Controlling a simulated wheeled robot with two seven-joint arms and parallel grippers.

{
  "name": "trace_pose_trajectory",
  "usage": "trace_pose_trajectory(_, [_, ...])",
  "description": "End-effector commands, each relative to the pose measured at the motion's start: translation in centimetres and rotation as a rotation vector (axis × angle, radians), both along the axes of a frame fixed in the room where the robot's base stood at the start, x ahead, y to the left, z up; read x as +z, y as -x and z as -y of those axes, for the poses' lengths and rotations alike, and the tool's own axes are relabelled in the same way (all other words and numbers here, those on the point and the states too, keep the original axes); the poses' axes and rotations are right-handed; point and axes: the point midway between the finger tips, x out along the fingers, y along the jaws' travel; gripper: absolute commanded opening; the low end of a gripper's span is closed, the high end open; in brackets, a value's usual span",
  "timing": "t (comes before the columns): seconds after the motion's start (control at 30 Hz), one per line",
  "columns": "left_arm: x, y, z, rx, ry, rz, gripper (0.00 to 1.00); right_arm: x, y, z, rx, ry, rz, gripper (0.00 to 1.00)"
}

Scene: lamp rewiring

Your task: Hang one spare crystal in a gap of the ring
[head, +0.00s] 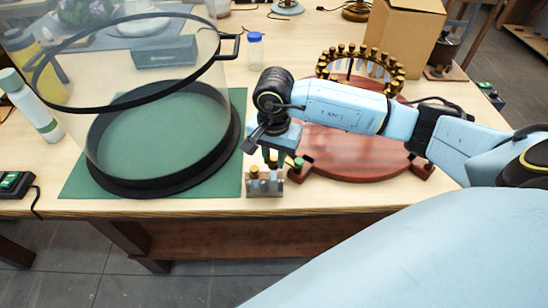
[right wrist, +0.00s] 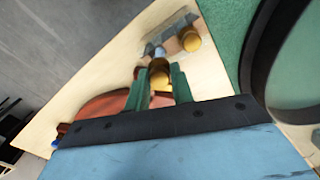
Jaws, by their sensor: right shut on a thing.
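My right gripper (head: 284,161) points down over the front edge of the table, at the small clear rack (head: 265,187). In the right wrist view its green fingers (right wrist: 159,85) are shut on the gold cap of a spare crystal (right wrist: 159,76). Whether this crystal still touches the rack (right wrist: 176,32) I cannot tell. Another gold-capped spare crystal (right wrist: 190,40) stands in the rack; its cap also shows in the head view (head: 254,172). The ring (head: 394,84), with several gold caps and clear crystals, stands behind my right forearm, which hides its lower front. My left gripper is out of view.
The red round wooden board (head: 345,160) lies right of the rack. Left, a large clear cylinder with black rims (head: 110,190) stands on a green mat (head: 75,185). A blue-capped jar (head: 255,52) and a cardboard box (head: 405,40) stand farther back.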

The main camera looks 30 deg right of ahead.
Motion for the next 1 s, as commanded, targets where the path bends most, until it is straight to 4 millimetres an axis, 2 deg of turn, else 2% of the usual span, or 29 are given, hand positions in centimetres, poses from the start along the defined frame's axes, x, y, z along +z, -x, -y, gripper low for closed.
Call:
trace_pose_trajectory(0.03, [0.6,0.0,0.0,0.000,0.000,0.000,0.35,0.9,0.0,0.0,0.000,0.001,0.002,0.01])
trace_pose_trajectory(0.6, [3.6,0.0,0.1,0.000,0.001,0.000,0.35,6.4,0.0,0.0,0.001,0.000,0.001,0.01])
trace_pose_trajectory(1.0, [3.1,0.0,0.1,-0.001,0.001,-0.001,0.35,6.0,0.0,0.0,0.001,0.000,0.000,0.01])
